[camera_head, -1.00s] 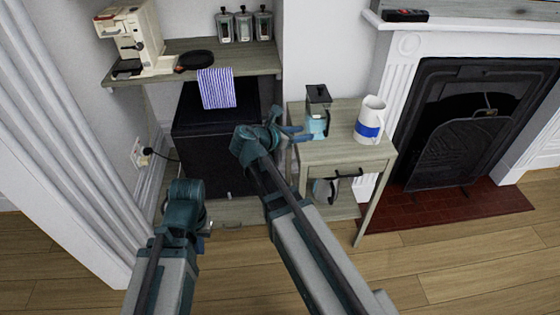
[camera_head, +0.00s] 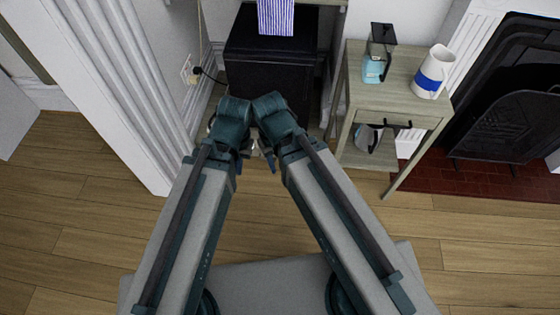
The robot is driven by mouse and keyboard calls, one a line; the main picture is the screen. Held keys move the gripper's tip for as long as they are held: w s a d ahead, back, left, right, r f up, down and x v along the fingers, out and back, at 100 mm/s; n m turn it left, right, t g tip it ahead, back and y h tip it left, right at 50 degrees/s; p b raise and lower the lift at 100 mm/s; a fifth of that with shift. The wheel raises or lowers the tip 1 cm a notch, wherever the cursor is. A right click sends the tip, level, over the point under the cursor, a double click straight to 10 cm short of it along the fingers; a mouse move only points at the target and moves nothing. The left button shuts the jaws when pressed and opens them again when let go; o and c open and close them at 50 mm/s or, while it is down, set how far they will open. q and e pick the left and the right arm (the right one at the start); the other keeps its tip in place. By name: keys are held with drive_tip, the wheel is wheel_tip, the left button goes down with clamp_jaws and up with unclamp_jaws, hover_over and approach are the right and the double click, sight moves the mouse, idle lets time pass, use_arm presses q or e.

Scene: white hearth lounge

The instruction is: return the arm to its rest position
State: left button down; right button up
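My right gripper (camera_head: 270,158) is mostly hidden behind the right wrist, with a small blue part showing. I cannot tell whether either gripper is open or shut. No held object shows at either one. Both are apart from the side table (camera_head: 405,105).
A black cabinet (camera_head: 270,65) stands behind the grippers under a striped towel (camera_head: 276,16). A fireplace (camera_head: 510,100) is right. Wooden floor is clear left.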

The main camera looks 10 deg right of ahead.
wheel_tip(320, 180, up, 16)
drive_tip(key=p, duration=1.6)
drive_tip(key=shift+r, duration=0.15)
